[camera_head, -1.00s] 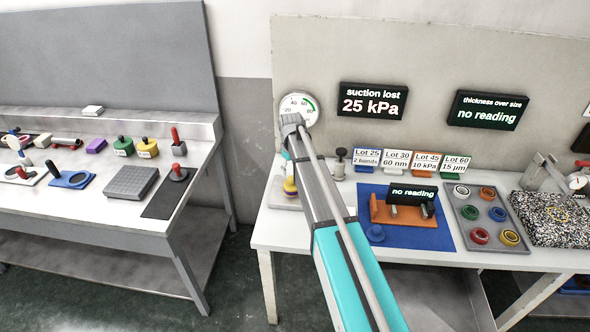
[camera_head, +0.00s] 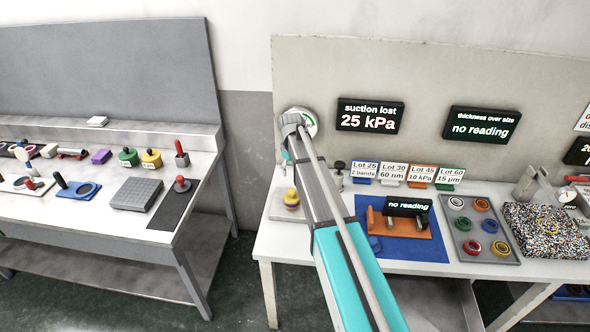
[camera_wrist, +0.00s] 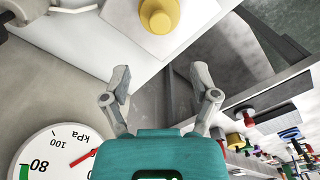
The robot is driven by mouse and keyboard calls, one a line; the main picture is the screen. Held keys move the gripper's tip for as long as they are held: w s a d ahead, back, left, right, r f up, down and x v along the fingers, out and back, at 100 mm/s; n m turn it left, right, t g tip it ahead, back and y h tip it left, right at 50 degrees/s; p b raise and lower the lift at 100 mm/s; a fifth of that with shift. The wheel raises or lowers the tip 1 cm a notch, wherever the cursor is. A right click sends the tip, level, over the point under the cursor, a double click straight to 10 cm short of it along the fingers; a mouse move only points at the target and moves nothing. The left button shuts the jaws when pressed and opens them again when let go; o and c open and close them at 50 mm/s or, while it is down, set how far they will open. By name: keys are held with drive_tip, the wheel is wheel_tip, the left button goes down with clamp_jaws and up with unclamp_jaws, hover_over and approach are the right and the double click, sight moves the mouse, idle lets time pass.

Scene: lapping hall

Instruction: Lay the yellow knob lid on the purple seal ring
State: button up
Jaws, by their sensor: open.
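A yellow round knobbed thing (camera_head: 291,196), which looks like the yellow knob lid, stands on a pale plate at the left end of the right bench. A darker band shows low on it; I cannot tell whether this is a ring. It also shows at the top edge of the wrist view (camera_wrist: 158,14), partly cut off. I cannot make out the purple seal ring for certain. My gripper (camera_wrist: 160,84) is open and empty, apart from the yellow thing. In the head view my arm mostly hides the gripper.
A pressure gauge (camera_wrist: 58,160) is close to my gripper. The right bench has a blue mat (camera_head: 420,253) with an orange fixture (camera_head: 401,222) and a grey tray (camera_head: 463,247) of coloured rings. A floor gap separates the benches.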

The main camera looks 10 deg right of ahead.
idle(0.6)
drive_tip(key=shift+s, duration=0.15)
drive_tip(key=s+d+m, duration=0.1)
drive_tip(key=s+m, duration=0.4)
drive_tip(key=s, duration=2.3)
drive_tip(key=shift+s+d, duration=0.15)
drive_tip(key=shift+s, duration=0.2)
